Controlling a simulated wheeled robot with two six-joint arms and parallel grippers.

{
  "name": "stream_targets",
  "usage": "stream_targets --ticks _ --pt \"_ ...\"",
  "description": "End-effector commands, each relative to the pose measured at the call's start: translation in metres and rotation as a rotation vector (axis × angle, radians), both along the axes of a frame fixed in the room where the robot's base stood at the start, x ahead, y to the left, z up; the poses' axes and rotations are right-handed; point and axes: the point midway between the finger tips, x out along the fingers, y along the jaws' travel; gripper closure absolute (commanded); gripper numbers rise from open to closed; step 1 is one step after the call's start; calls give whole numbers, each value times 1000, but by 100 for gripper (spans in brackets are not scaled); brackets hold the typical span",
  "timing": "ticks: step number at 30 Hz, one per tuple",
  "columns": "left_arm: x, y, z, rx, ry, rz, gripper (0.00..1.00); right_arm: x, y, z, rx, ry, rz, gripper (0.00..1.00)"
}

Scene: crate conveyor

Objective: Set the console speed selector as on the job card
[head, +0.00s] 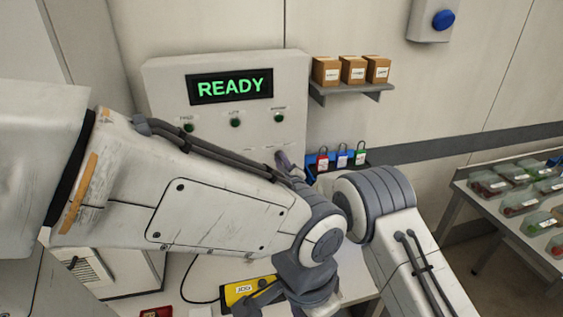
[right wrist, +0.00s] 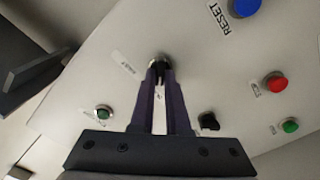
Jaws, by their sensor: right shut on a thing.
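The pale console (head: 160,85) stands ahead with a lit display (head: 229,87) reading READY. In the right wrist view, my right gripper (right wrist: 160,72) is shut on a small dark selector knob (right wrist: 158,59) on the console face. The fingers hide most of the knob, so its setting cannot be read. A small label beside it is too blurred to read. In the head view my right gripper (head: 284,160) shows only in part at the console's lower right, behind my arms. I cannot make out a job card.
Padlocks (head: 342,159) hang right of the console, below a shelf (head: 345,90) of boxes. A yellow JOG pendant (head: 240,291) lies below.

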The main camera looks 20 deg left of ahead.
Motion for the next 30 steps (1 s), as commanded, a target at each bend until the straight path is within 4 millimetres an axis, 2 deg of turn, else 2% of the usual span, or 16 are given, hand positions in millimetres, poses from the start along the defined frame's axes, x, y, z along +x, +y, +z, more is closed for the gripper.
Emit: stream_targets --ticks 8,30 --pt "0 0 -26 0 0 -1 50 0 0 -4 96 61 1 100" --pt "0 0 -134 0 0 0 50 2 -3 -4 657 439 2 100"
